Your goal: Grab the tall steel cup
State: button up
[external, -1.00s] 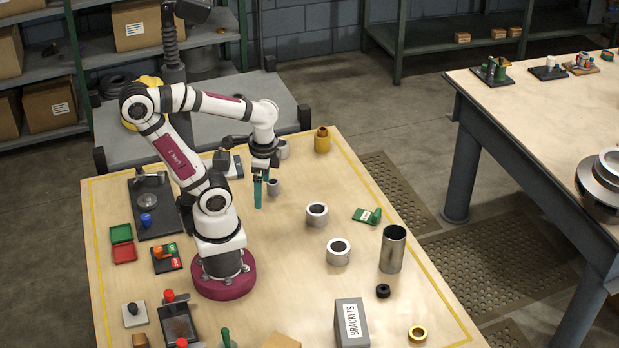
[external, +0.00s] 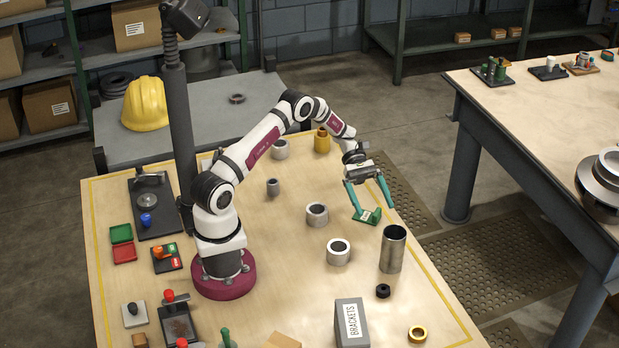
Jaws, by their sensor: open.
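The tall steel cup (external: 392,252) stands upright near the right edge of the wooden table, its open top facing up. My gripper (external: 373,206) has teal fingers spread wide apart, with nothing between them. It hangs above the table, up and to the left of the cup in the picture, and appears apart from it. A small green part (external: 367,216) shows just below the fingers; I cannot tell the height between them.
Two short grey rings (external: 338,256) and (external: 317,218) stand left of the cup. A grey BRACKETS box (external: 351,322) and a brass ring (external: 418,334) are nearer the front. A yellow-brown cylinder (external: 322,141) stands at the back.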

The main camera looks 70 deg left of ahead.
aim_at(397, 262)
jog(key=x, duration=1.5)
jog(key=shift+s+d, duration=0.1)
jog(key=shift+s, duration=0.05)
jog(key=c, duration=1.4)
jog(key=shift+r, duration=0.1)
